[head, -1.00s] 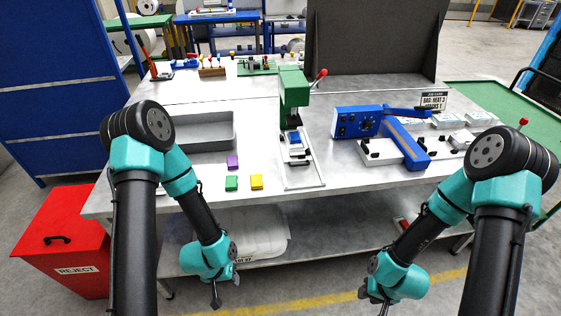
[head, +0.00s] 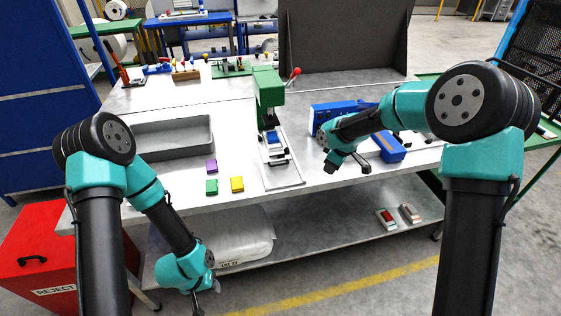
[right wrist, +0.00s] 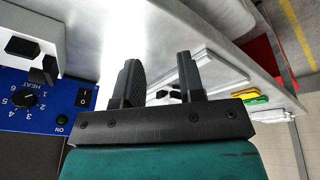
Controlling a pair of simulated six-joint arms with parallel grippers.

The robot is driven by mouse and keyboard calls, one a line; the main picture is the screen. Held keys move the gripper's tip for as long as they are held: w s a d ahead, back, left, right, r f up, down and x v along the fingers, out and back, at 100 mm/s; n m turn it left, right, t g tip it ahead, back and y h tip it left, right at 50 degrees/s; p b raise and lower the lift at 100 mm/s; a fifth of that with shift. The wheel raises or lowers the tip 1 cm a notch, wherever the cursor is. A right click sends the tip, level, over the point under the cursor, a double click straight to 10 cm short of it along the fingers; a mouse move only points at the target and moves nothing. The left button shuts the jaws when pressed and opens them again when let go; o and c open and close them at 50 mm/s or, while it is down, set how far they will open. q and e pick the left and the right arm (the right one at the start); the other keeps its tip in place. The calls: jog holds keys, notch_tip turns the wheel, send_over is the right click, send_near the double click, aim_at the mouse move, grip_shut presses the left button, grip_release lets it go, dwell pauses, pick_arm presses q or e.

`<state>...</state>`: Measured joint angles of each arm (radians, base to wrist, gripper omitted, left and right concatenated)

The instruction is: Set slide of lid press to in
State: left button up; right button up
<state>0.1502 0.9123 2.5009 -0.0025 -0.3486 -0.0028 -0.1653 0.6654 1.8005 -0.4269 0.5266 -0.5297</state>
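The green lid press (head: 268,88) with its red-knobbed lever (head: 295,73) stands on the table. Its slide (head: 273,140), carrying a blue piece, sits on a pale base plate (head: 285,180) in front of the press column, with a dark handle on its near side. My right gripper (head: 346,166) is above the table's front part, right of the slide and apart from it. In the right wrist view its two fingers (right wrist: 158,82) are spread with nothing held between them. My left gripper (head: 195,303) hangs low in front of the table; its fingers are too small to read.
A blue sealer (head: 332,115) with a heat dial stands close beside my right gripper, partly behind my arm. A grey tray (head: 160,150) is further left.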

jog(key=w+a+r+n, duration=0.3)
jog(key=a+r+n, duration=0.1)
jog(key=a+r, duration=0.35)
notch_tip(320, 180, up, 6)
jog(key=n+h, duration=0.2)
jog(key=n, duration=0.3)
send_over(281, 165)
jog(key=s, duration=0.3)
jog(key=shift+s+d, duration=0.15)
jog(key=shift+d, duration=0.15)
jog(key=shift+f, duration=0.1)
jog(key=x, duration=1.7)
jog(key=shift+s+a+f, duration=0.15)
jog(key=shift+s+a, duration=0.1)
jog(key=shift+a, duration=0.1)
jog(key=shift+c, duration=0.3)
grip_shut()
